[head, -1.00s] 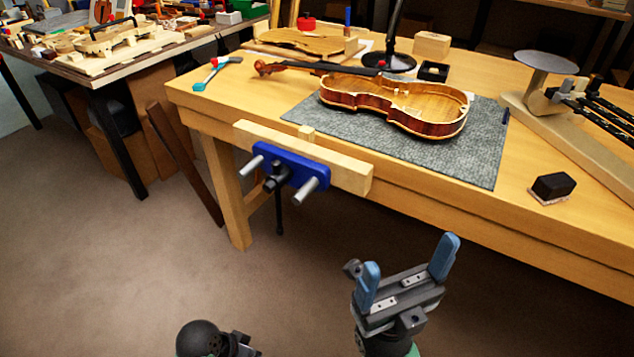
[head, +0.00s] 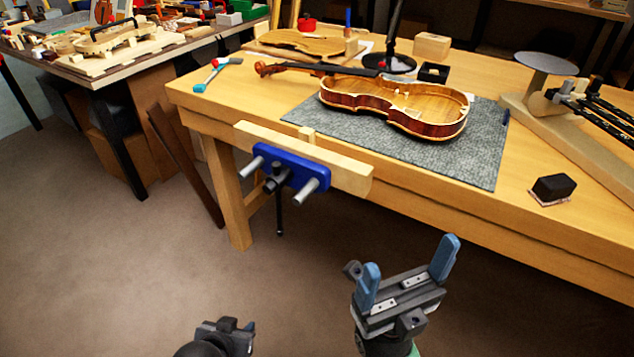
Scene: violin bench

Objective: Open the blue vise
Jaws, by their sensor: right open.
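The blue vise (head: 291,169) is mounted on the front edge of the workbench, with two grey rods sticking out of it. Its dark screw hub (head: 274,183) is in the middle, and a dark handle bar (head: 279,216) hangs down from it. A wooden jaw board (head: 345,177) lies behind the blue plate. My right gripper (head: 409,272) is open and empty, with blue fingertips pointing up, below and right of the vise and apart from it. My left gripper (head: 232,328) is at the bottom edge, below the vise; its fingers are not clearly shown.
An open violin body (head: 440,128) lies on a grey mat (head: 474,160) on the workbench (head: 550,220). A black block (head: 553,186) sits at the right. A small hammer (head: 215,72) lies at the bench's left end. The floor before the vise is clear.

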